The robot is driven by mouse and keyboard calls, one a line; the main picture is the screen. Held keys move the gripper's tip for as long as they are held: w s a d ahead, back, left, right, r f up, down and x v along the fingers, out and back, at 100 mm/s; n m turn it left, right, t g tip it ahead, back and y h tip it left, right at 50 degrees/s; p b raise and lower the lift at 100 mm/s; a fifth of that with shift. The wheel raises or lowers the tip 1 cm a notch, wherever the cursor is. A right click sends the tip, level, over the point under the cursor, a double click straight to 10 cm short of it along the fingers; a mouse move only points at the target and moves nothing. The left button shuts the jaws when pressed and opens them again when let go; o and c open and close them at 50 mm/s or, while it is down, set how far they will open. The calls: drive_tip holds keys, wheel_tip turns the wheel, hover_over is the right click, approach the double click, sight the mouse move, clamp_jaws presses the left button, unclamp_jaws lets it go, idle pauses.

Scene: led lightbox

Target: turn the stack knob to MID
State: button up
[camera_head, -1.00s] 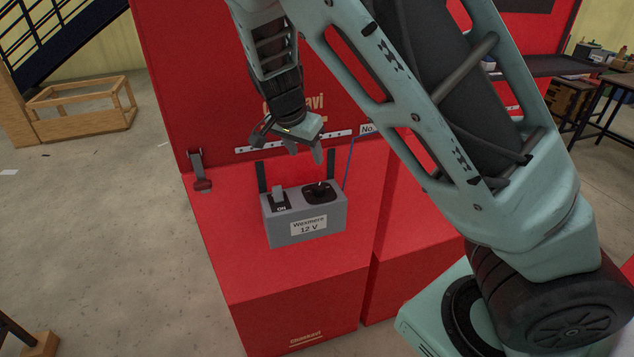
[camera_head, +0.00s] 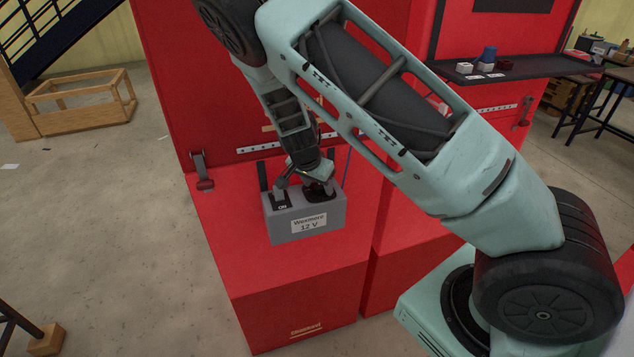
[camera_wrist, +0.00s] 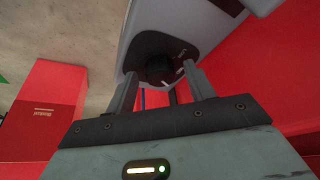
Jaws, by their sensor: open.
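A grey box (camera_head: 290,233) labelled "Westmere 12 V" sits on a red cabinet. Its top has a lever switch (camera_head: 279,198) marked ON at left and a black knob on a dark plate (camera_head: 318,196) at right. My gripper (camera_head: 310,183) is low over the right part of the box top and partly hides the knob. In the wrist view my gripper (camera_wrist: 160,80) is open, one finger on each side of the knob, with visible gaps.
A red upright panel (camera_head: 180,80) stands behind the box, with a latch (camera_head: 201,170) at its lower left. A dark shelf (camera_head: 530,68) with small items is at the back right. The red top left of the box is clear.

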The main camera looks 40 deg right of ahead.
drive_tip(key=c, duration=1)
drive_tip(key=shift+f+b, duration=0.1)
drive_tip(key=shift+b, duration=0.3)
drive_tip(key=n+t+b, duration=0.1)
drive_tip(key=n+b, duration=0.1)
drive_tip(key=shift+s+d+n+y+b, duration=0.1)
drive_tip(key=shift+n+y+b, duration=0.3)
drive_tip(key=shift+n+t+y+b, duration=0.3)
drive_tip(key=shift+n+t+b, duration=0.1)
drive_tip(key=shift+n+b, duration=1)
drive_tip(key=o, duration=1)
